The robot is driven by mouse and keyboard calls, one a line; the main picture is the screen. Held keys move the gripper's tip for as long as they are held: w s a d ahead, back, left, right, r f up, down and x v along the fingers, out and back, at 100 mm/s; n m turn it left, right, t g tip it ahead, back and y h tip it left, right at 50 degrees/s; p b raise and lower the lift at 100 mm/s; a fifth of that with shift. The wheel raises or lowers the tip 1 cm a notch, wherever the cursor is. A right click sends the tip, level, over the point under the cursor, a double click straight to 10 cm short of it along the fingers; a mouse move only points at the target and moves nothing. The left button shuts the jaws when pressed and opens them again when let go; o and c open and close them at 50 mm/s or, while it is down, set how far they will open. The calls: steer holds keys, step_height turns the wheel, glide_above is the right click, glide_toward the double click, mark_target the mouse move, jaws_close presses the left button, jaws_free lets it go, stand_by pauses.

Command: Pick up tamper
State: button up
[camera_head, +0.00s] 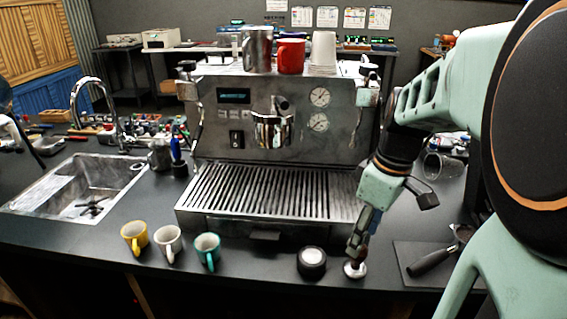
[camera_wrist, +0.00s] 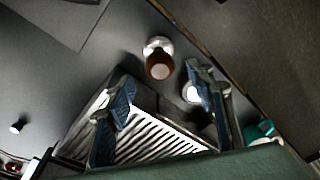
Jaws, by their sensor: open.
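The tamper (camera_head: 355,269) stands upright on the black counter near its front edge, with a pale metal base and a brown handle. In the wrist view the tamper (camera_wrist: 159,64) shows from above, just beyond the fingertips and roughly centred between them. My gripper (camera_head: 362,232) points down right at the tamper in the head view and covers part of its handle. My gripper (camera_wrist: 162,92) is open in the wrist view, with nothing seen held between the fingers. How far the fingertips are from the handle is hard to tell.
Yellow (camera_head: 134,238), white (camera_head: 168,244) and teal (camera_head: 207,251) cups stand further left. The espresso machine's drip tray (camera_head: 270,195) lies behind. A portafilter (camera_head: 432,262) lies on a dark mat (camera_head: 408,252) at right.

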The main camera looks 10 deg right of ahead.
step_height(320, 180, down, 6)
steer(key=shift+w+a+r, duration=0.1)
stand_by(0.4)
jaws_close()
